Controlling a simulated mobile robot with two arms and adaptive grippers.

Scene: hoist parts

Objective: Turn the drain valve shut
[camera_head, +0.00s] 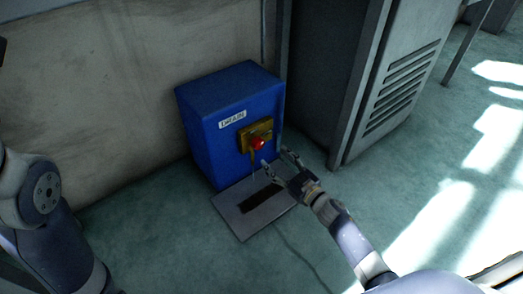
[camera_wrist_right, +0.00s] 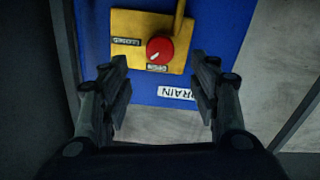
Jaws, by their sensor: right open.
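The drain valve is a round red knob (camera_head: 259,143) on a yellow plate (camera_head: 250,136) on the front of a blue box labelled DRAIN (camera_head: 206,127). In the right wrist view the red knob (camera_wrist_right: 160,50) has a white mark pointing toward its lower left. Small labels sit on the yellow plate (camera_wrist_right: 125,22) beside the knob; one looks like CLOSED, the other is too small to read surely. My right gripper (camera_head: 279,160) is open and empty, just in front of the box. In the wrist view its fingers (camera_wrist_right: 160,75) stand apart on either side of the knob, not touching it. My left gripper is out of view.
A grey plate with a dark slot (camera_head: 229,213) lies on the floor before the box. A grey cabinet with vents (camera_head: 425,50) stands to the right, and a wall (camera_head: 120,90) is behind. A thin cable runs over the floor. Floor at the right is clear.

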